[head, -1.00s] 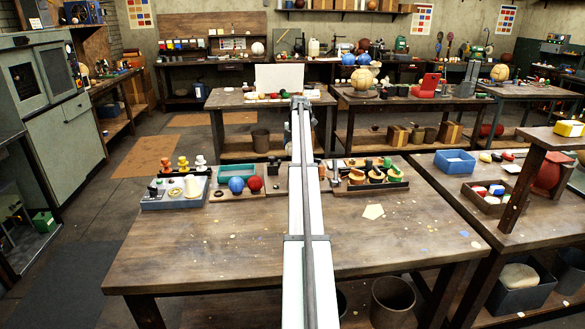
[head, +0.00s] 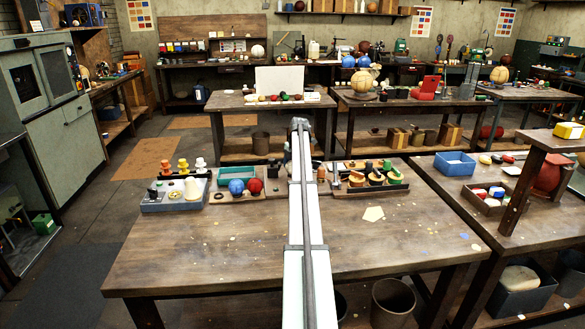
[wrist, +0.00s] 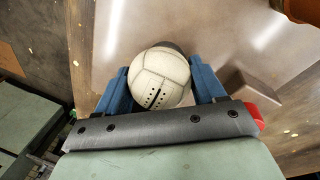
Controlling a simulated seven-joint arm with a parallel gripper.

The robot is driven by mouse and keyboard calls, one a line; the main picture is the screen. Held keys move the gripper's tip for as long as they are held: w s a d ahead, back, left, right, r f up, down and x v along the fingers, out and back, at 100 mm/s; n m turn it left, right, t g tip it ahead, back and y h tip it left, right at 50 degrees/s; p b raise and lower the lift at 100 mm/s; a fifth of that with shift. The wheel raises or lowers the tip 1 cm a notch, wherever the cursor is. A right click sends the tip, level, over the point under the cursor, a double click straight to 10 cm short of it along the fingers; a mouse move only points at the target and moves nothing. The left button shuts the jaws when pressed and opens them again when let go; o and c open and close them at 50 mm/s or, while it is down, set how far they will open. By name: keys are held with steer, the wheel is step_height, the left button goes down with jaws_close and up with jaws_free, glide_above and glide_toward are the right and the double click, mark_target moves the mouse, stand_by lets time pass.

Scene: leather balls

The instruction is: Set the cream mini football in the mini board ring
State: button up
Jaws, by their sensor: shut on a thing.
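The cream mini football (wrist: 160,78), with panel seams and dark lacing, shows in the wrist view. My gripper (wrist: 162,88) has its blue fingers on either side of the ball and is shut on it. A dark shape behind the ball's top edge is mostly hidden, and I cannot tell what it is. In the head view my arm hides the gripper and the ball. A small board (head: 222,198) bearing a blue ball (head: 236,186) and a red ball (head: 254,186) lies left of my arm. I cannot make out an empty ring in either view.
A blue-grey tray (head: 160,207) with small items stands left of the board. A dark tray (head: 350,189) of colourful pieces lies right of my arm. The front of the table (head: 190,255) is mostly clear.

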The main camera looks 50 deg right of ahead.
steer(key=o, duration=1.2)
steer(key=shift+f, duration=0.1)
steer(key=r, duration=0.4)
steer(key=s+r, duration=0.1)
steer(key=r, duration=0.3)
steer(key=s+r, duration=0.1)
steer(key=r, duration=0.3)
steer(key=shift+s+a, duration=0.15)
